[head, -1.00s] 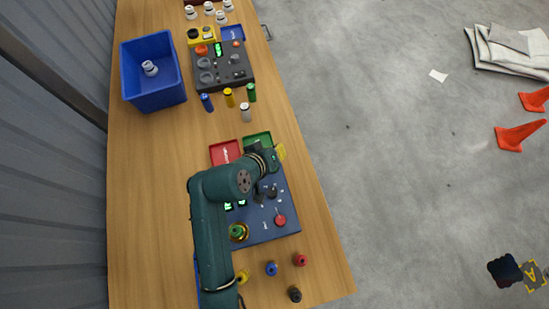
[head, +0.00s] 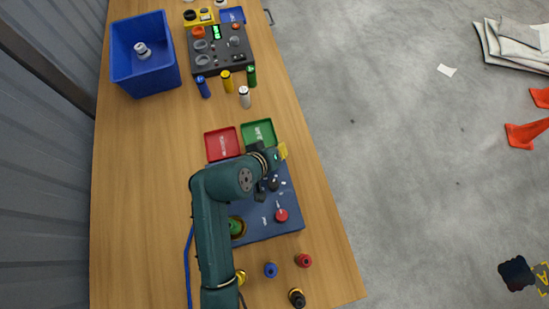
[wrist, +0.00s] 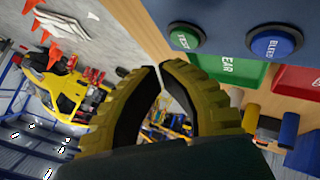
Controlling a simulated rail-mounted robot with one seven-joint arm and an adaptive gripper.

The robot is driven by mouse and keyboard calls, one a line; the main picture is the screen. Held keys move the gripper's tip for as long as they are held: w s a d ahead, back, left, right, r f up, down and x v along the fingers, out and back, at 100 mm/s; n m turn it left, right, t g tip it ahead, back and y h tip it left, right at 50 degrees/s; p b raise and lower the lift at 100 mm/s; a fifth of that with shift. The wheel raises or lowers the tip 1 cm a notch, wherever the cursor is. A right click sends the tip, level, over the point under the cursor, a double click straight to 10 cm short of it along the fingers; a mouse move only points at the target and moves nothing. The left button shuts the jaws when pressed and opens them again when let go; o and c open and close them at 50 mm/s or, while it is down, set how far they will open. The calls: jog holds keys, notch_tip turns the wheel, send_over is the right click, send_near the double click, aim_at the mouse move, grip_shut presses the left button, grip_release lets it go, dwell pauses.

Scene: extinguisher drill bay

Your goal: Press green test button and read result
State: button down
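The blue-grey panel (head: 285,228) lies on the bench under my arm. In the wrist view its green button (wrist: 185,37), lettered TEST, stands at the upper middle, beside a blue button (wrist: 278,43) lettered BLEED. I cannot make out the green TEST button in the head view, where my arm covers part of the panel. My gripper (wrist: 160,66) has its yellow ribbed fingertips together, with nothing between them. In the wrist view it appears below and left of the green button, apart from it. My gripper (head: 283,151) is at the panel's far right in the head view. No result reading is visible.
A green tray (head: 270,124) and a red tray (head: 207,145) sit just beyond the panel. Several coloured cylinders, a dark console (head: 243,64) and a blue bin (head: 116,62) stand farther back. Small knobs lie in front. The bench's left middle is clear.

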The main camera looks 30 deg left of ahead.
jog(key=shift+f, duration=0.35)
dwell(1.1)
jog(key=shift+f, duration=0.4)
jog(key=shift+f, duration=0.55)
dwell(0.3)
jog(key=shift+r, duration=0.1)
jog(key=shift+r+p, duration=0.8)
jog(key=shift+p, duration=0.05)
jog(key=shift+r, duration=0.1)
notch_tip(320, 180, up, 5)
jog(key=p, duration=0.5)
